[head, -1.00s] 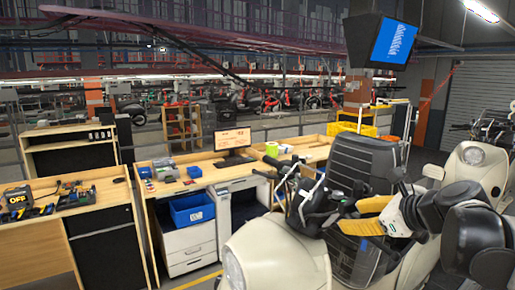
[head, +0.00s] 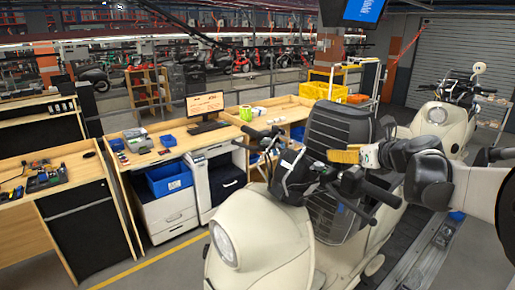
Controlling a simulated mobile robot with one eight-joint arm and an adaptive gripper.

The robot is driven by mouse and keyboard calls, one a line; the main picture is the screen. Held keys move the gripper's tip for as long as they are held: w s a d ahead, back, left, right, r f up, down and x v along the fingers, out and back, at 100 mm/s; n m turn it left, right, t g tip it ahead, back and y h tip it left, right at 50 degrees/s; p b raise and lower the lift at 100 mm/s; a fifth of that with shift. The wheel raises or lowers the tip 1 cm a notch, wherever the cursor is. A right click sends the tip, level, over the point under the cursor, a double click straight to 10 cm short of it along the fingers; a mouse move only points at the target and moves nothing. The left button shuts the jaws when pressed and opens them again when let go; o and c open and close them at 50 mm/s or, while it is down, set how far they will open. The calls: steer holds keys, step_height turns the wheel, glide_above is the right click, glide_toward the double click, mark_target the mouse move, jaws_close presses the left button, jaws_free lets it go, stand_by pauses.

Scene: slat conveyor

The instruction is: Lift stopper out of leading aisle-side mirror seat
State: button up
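A cream scooter (head: 265,222) stands in front of me, its handlebar (head: 262,133) turned toward the workbench side. A second cream scooter (head: 452,127) stands behind it at the right, with a round mirror (head: 480,68) on it. I cannot make out a stopper or a mirror seat on either scooter. My gripper (head: 343,156) has yellow fingers that show edge-on in front of the near scooter's dark ribbed backrest or panel. My arm reaches in from the right. The fingers overlap in this view, so I cannot see their gap or anything between them.
Wooden workbenches run along the left and middle, with a monitor (head: 205,103), a blue bin (head: 168,178) and white drawers (head: 170,215). Yellow crates (head: 325,91) stand behind. A hanging screen (head: 362,10) is at the top. Floor left of the near scooter is clear.

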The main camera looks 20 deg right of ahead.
steer(key=shift+x, duration=0.75)
steer(key=shift+s+a, duration=0.1)
steer(key=shift+s, duration=0.1)
steer(key=shift+w, duration=0.1)
steer(key=c, duration=0.9)
steer(key=shift+o, duration=0.2)
steer(key=shift+r, duration=0.15)
